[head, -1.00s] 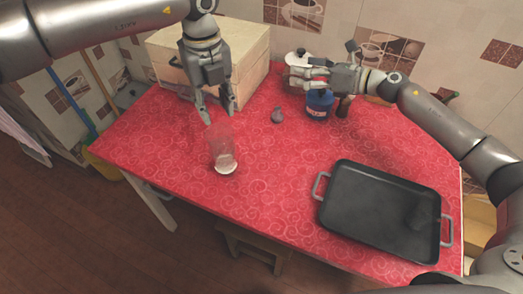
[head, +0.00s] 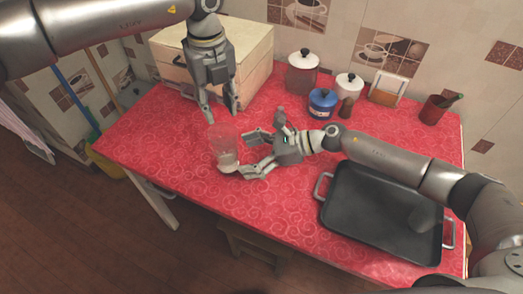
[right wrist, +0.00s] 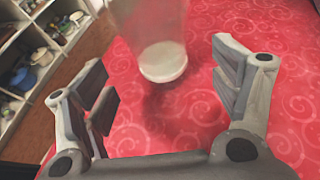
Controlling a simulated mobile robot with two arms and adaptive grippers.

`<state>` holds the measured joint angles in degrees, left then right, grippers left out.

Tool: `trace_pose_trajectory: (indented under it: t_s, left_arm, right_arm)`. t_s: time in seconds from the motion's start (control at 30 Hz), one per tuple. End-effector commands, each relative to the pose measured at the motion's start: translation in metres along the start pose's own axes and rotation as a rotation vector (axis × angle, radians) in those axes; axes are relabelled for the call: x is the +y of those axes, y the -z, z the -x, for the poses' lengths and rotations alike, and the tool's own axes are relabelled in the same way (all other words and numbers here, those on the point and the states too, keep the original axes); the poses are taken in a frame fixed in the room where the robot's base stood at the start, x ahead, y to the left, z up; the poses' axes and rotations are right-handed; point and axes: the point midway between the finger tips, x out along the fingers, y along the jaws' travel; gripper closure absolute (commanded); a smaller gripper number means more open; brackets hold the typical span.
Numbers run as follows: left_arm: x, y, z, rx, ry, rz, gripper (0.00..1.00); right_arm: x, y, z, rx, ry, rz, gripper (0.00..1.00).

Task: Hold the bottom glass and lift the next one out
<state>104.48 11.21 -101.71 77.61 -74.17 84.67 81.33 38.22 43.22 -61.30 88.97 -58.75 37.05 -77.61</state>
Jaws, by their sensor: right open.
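A stack of clear glasses (head: 222,143) stands on the red cloth, its whitish bottom (head: 228,162) low on it. How many glasses are nested cannot be told. My left gripper (head: 222,114) is open and points down just above the stack's rim, apart from it. My right gripper (head: 246,155) is open just right of the stack, fingers pointing at it; one fingertip overlaps the base in the head view. In the right wrist view the glass (right wrist: 150,35) stands ahead, between the directions of the open fingers (right wrist: 165,82); touching cannot be told.
A black roasting tray (head: 335,228) lies at the front right. Behind are a wooden box (head: 255,55), a red canister (head: 301,75), a blue jar (head: 322,105), a white jar (head: 349,88) and a red cup (head: 433,110). The cloth left of the glasses is clear.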

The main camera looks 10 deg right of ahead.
Motion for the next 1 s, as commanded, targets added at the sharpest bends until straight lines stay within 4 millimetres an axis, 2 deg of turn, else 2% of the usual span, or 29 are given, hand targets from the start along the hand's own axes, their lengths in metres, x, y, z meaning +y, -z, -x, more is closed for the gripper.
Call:
trace_pose_trajectory:
  t_s: [0.1,0.3,0.5,0.77,1.0]
  left_arm:
    - [0.000,0.000,0.000,0.000,0.000,0.000,0.64]
    - [0.000,0.000,0.000,0.000,0.000,0.000,0.64]
    - [0.000,0.000,0.000,0.000,0.000,0.000,0.64]
    - [0.000,0.000,0.000,0.000,0.000,0.000,0.64]
    - [0.000,0.000,0.000,0.000,0.000,0.000,0.64]
  right_arm:
    - [0.000,-0.001,-0.024,-0.002,-0.001,0.000,0.17]
    - [-0.001,-0.001,-0.052,-0.001,0.001,-0.001,0.17]
    - [0.000,0.000,-0.065,0.001,0.001,-0.001,0.17]
    - [-0.001,0.000,-0.066,0.001,0.001,-0.001,0.17]
    - [-0.001,0.000,-0.066,0.000,0.001,-0.001,0.45]
